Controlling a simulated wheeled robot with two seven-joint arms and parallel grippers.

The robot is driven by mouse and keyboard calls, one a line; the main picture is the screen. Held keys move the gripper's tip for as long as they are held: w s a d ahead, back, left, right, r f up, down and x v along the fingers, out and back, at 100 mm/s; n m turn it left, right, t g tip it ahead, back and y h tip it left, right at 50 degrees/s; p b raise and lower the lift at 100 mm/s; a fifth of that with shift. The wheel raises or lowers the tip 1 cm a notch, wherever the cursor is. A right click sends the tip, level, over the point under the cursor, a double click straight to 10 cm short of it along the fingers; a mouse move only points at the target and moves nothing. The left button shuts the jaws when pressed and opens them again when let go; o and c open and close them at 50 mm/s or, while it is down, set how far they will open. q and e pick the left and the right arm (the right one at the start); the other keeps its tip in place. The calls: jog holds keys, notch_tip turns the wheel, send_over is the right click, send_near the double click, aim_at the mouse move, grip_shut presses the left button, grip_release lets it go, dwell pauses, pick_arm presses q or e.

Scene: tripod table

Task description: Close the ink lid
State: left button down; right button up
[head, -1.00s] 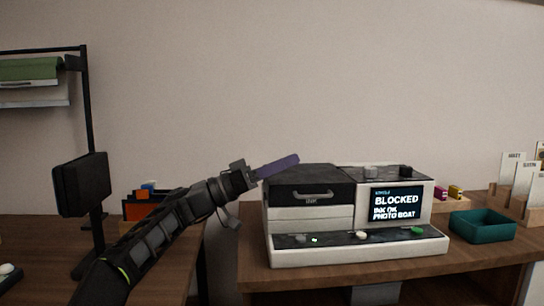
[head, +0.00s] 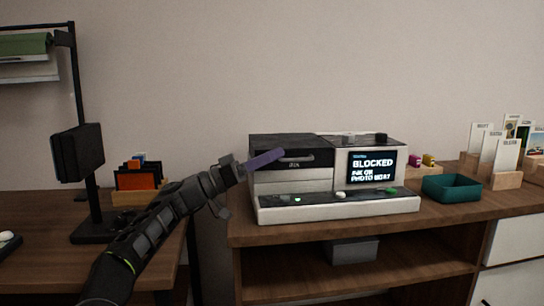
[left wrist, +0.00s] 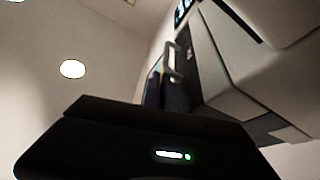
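A white and black printer stands on the wooden desk. Its black ink lid (head: 290,146) is at the upper left, with a light handle (head: 297,159) and a small label on its front. The lid looks down and nearly level, but I cannot tell whether it is fully shut. My left gripper (head: 265,159), with purple fingers, overlaps the lid's front left part; contact is unclear. Its fingers appear as one bar, so their opening cannot be judged. The left wrist view shows the handle (left wrist: 173,62) beyond a dark body. My right gripper is not in view.
The printer's screen (head: 371,169) reads "BLOCKED" with smaller lines below. A teal tray (head: 452,198) and wooden card holders (head: 507,180) stand to the right. A black stand (head: 80,155) and an orange file holder (head: 140,196) are at left. A gap separates the two desks.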

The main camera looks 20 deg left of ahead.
pick_arm(q)
jog(key=shift+w+f, duration=0.1)
jog(key=shift+f, duration=0.65)
jog(key=r+v, duration=0.1)
jog(key=v, duration=0.6)
jog(key=shift+s+a, duration=0.3)
jog(key=shift+r, duration=0.1)
